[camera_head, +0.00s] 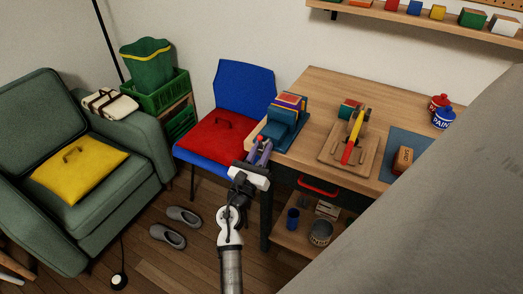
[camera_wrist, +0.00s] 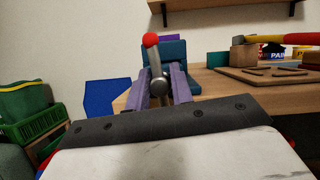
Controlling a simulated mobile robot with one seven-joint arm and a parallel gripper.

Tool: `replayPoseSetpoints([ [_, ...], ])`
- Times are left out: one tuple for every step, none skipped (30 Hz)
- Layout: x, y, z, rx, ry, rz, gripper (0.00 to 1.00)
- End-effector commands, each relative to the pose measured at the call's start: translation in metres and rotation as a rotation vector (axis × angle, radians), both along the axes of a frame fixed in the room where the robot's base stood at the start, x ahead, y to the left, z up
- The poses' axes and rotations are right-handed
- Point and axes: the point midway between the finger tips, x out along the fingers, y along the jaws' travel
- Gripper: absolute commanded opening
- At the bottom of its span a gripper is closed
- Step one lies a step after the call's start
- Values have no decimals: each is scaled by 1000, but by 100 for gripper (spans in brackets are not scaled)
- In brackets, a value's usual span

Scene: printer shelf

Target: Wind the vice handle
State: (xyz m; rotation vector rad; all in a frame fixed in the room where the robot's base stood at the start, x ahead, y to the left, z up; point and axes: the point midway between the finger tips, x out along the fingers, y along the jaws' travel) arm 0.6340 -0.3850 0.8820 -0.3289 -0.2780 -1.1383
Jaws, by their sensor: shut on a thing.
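The teal vice (camera_head: 287,128) is at the left front corner of the wooden workbench. It holds a block with coloured sides (camera_head: 291,102) between its jaws. The vice handle (camera_wrist: 154,60) is a grey bar with a red ball at its upper end. It stands almost upright, leaning slightly left in the wrist view. My gripper (camera_wrist: 160,88) has its purple fingers on either side of the handle's round grey hub, shut on it. In the head view my gripper (camera_head: 260,150) reaches the vice from the front; the handle is mostly hidden there.
A blue chair (camera_head: 245,88) with a red cushion (camera_head: 216,136) stands close left of the bench. A wooden board (camera_head: 347,155) with a yellow and red tool lies right of the vice. A red drawer handle (camera_head: 318,187) juts from the bench front. Grey slippers (camera_head: 168,236) lie on the floor.

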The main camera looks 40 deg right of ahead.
Motion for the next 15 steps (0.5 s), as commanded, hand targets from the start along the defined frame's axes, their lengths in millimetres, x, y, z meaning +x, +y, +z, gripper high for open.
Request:
replayPoseSetpoints([
  [1, 1, -1, 5, -14, 2, 0],
  [0, 0, -2, 9, -24, 1, 0],
  [0, 0, -2, 14, -39, 0, 0],
  [1, 1, -2, 20, -52, 2, 0],
  [1, 1, -2, 27, -69, 3, 0],
  [1, 1, -2, 36, -92, 2, 0],
  [1, 1, -3, 43, -110, 3, 0],
  [1, 1, -3, 51, -131, 3, 0],
  [1, 1, -3, 64, -159, 2, 0],
  [1, 1, -3, 74, -182, 4, 0],
  [1, 1, -3, 83, -208, 3, 0],
  [1, 1, -3, 97, -240, 2, 0],
  [1, 1, -3, 108, -268, 3, 0],
  [1, 1, -3, 119, -292, 3, 0],
  [1, 1, -3, 133, -328, 4, 0],
])
